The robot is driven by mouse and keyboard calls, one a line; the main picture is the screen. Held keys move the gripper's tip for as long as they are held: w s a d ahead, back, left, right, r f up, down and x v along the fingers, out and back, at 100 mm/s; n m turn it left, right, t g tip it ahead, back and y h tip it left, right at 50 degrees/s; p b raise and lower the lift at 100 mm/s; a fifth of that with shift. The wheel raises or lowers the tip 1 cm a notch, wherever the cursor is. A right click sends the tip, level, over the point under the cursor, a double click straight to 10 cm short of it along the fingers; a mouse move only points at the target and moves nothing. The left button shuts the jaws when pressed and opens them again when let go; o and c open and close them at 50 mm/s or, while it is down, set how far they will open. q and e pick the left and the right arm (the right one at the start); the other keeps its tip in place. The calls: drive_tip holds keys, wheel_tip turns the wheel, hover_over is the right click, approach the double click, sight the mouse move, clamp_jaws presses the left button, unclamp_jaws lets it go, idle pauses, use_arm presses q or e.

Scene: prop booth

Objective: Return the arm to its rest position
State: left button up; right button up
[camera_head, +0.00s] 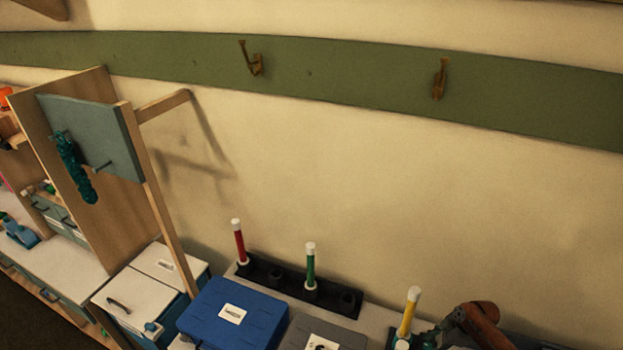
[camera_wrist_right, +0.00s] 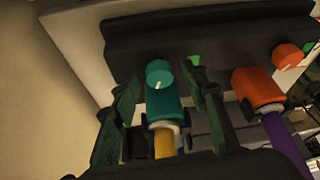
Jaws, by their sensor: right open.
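My right gripper (camera_wrist_right: 163,85) is open in the right wrist view, its two dark green fingers spread apart. Between and beyond them shows a teal-handled prop with a yellow shaft (camera_wrist_right: 165,145); whether either finger touches it I cannot tell. In the head view, my right gripper (camera_head: 428,338) is at the bottom edge beside the yellow stick with a white tip (camera_head: 410,309), partly cut off by the frame. My left gripper is in neither view.
A dark rack (camera_head: 275,287) holds a red stick (camera_head: 239,242) and a green stick (camera_head: 311,266) upright. A blue case (camera_head: 234,318) lies in front of it. An orange-handled prop (camera_wrist_right: 255,90) with a purple shaft is beside my right gripper. Wall hooks (camera_head: 250,60) are above.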

drive_tip(key=n+g+b, duration=0.1)
drive_tip(key=n+b, duration=0.3)
drive_tip(key=b, duration=0.1)
drive_tip(key=shift+w+f+n+g, duration=0.2)
drive_tip(key=shift+n+g, duration=0.2)
drive_tip(key=shift+r+n+b, duration=0.15)
drive_tip(key=shift+n+b, duration=0.35)
drive_tip(key=shift+b, duration=0.05)
drive_tip(key=shift+r, duration=0.1)
